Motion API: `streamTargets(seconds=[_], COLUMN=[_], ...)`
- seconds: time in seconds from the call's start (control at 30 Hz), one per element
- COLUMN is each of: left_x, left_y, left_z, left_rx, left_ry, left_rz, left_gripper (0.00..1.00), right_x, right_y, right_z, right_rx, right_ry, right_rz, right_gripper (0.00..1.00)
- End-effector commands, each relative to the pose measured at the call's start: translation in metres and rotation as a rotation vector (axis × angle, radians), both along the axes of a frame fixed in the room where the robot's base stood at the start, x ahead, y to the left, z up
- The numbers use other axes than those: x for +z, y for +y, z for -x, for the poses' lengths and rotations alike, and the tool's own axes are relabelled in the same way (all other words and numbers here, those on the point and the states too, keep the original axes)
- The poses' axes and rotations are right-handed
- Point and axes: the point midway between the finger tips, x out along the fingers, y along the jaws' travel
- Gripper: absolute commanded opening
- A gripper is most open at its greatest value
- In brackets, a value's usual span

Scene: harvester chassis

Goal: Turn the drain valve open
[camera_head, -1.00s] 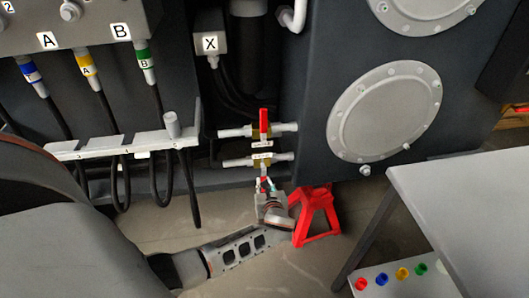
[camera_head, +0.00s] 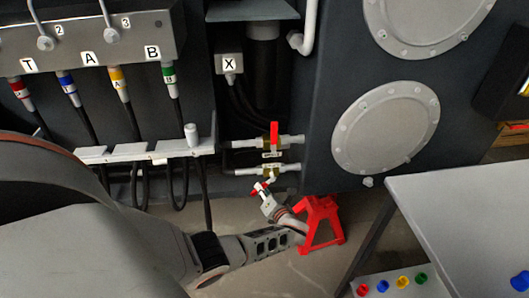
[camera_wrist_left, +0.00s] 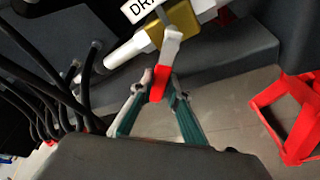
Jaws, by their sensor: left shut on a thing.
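The drain valve (camera_head: 269,170) is the lower of two brass valves on white pipes, low on the chassis. Its label is partly legible in the wrist view, where the brass body (camera_wrist_left: 181,22) shows at the top. Its lever (camera_wrist_left: 168,57) is light grey with a red tip (camera_wrist_left: 159,86) and hangs below the body, slanting to the lower left in the head view. My left gripper (camera_head: 263,190) is shut on the lever's red end; in the wrist view its green-grey fingers (camera_wrist_left: 161,82) stand on both sides of it. My right gripper is not in view.
Just above is a similar valve with an upright red handle (camera_head: 274,136). A red jack stand (camera_head: 320,224) is close to the right of my left gripper. Black hoses (camera_head: 178,185) hang to the left. A grey table (camera_head: 465,205) stands at right.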

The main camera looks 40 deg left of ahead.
Motion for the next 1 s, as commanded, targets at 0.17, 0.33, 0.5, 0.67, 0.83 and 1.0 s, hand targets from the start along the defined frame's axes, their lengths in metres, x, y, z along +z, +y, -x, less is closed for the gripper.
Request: streamTargets(seconds=[0.17, 0.33, 0.5, 0.67, 0.83, 1.0], left_x=[0.007, 0.014, 0.022, 0.028, 0.034, 0.038], left_y=[0.004, 0.007, 0.010, 0.011, 0.012, 0.012], left_z=[0.006, 0.010, 0.013, 0.014, 0.015, 0.015], left_rx=[0.002, 0.000, 0.001, 0.001, 0.001, 0.002], left_ry=[0.133, 0.256, 0.371, 0.465, 0.538, 0.585], left_rz=[-0.112, -0.217, -0.315, -0.393, -0.456, -0.497], left_gripper=[0.00, 0.00, 0.00, 0.00, 0.00, 0.00], right_x=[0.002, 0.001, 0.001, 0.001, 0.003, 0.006], right_y=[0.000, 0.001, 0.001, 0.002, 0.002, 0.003], right_z=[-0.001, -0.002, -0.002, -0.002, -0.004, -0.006], right_rx=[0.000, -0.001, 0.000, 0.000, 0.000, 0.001], right_ry=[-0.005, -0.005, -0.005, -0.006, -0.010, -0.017], right_rz=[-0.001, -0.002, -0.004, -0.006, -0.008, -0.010], right_gripper=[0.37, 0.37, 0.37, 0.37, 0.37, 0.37])
